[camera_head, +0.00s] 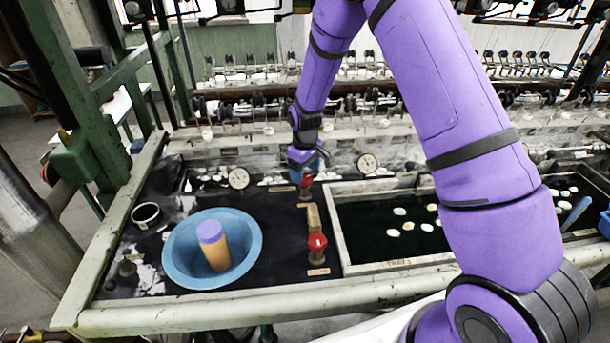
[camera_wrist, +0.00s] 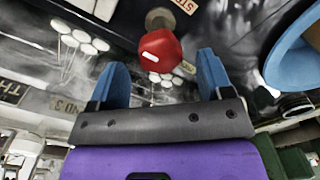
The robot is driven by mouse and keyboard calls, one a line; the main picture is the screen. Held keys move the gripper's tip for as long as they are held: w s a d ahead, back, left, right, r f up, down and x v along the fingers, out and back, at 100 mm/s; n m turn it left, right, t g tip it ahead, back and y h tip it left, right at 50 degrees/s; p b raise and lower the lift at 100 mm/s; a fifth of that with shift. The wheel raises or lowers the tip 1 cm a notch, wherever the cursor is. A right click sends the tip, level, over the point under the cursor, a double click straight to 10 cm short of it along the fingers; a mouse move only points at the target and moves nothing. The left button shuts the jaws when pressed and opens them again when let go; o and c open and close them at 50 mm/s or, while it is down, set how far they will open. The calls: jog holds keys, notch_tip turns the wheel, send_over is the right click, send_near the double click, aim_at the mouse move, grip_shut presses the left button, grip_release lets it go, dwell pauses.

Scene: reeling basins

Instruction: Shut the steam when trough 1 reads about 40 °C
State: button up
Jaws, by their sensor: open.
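My gripper (camera_head: 304,166) is at the far side of the bench, with its blue fingers over the far red valve knob (camera_head: 306,181). In the wrist view my gripper (camera_wrist: 160,60) is open, and the red knob (camera_wrist: 160,50) shows between and just ahead of the fingertips. I cannot tell if they touch it. A label partly reading "STEAM" (camera_wrist: 186,5) is beside its stem. A dark water trough (camera_head: 385,222) with white cocoons lies right of the valve. White dial gauges stand behind, one left (camera_head: 238,178) and one right (camera_head: 367,163); their readings are too small to tell.
A second red knob (camera_head: 317,243) stands nearer, left of the trough's front corner. A blue basin (camera_head: 178,270) holds an orange cylinder with a purple top (camera_head: 214,248). Reeling machinery lines the back.

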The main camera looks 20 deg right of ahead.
jog(key=shift+f, duration=0.95)
jog(key=c, duration=0.9)
jog(key=shift+m, duration=0.5)
jog(key=m, duration=0.3)
jog(key=shift+m, duration=2.7)
